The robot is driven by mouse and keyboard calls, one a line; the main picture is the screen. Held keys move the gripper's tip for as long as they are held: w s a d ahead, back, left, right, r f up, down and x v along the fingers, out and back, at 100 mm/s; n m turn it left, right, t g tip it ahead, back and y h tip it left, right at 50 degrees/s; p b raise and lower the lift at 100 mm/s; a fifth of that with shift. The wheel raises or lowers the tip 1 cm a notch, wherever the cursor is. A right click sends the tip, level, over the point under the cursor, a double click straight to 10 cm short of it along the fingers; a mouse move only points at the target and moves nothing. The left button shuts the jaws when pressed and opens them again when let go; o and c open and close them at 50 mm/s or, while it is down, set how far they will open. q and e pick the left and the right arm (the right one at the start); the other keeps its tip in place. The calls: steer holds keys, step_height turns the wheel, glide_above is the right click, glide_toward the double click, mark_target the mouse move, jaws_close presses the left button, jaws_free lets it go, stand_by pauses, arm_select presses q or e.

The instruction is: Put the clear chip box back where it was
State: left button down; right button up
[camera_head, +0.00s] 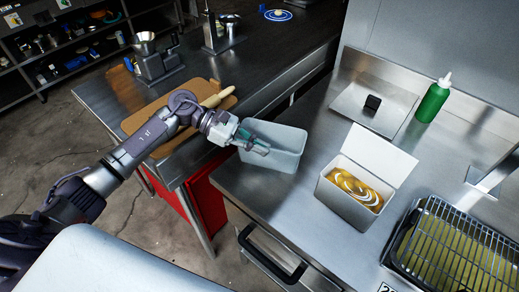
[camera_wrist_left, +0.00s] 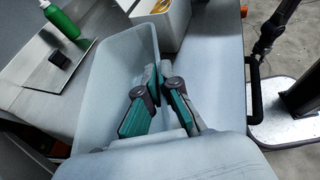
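The clear chip box (camera_head: 287,160) is a pale, see-through, empty open bin near the left edge of the steel counter. My left gripper (camera_head: 262,146) reaches in from the left at the box's near-left wall. In the left wrist view the fingers (camera_wrist_left: 160,72) draw together at their tips around the wall of the box (camera_wrist_left: 108,62), and look shut on it. The fingers hide part of that rim. I cannot tell whether the box's base rests fully on the counter. My right gripper does not show.
A white container (camera_head: 338,198) with yellow contents and a raised lid stands right of the box. Behind are a steel plate with a black block (camera_head: 372,103) and a green bottle (camera_head: 433,101). A wire-racked fryer (camera_head: 455,250) is at right. A rolling pin (camera_head: 217,98) lies on a board.

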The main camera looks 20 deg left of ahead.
arm_select(q)
step_height(320, 180, down, 2)
steer(key=shift+f, duration=0.4)
steer(key=c, duration=1.3)
jaws_free()
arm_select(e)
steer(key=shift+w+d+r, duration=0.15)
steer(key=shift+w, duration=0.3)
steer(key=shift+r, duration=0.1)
arm_select(q)
steer(key=shift+r, duration=0.3)
steer(key=shift+b+v, duration=1.95)
steer(key=shift+v, duration=4.05)
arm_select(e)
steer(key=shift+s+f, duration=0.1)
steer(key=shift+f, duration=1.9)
arm_select(q)
steer(key=shift+f, duration=0.15)
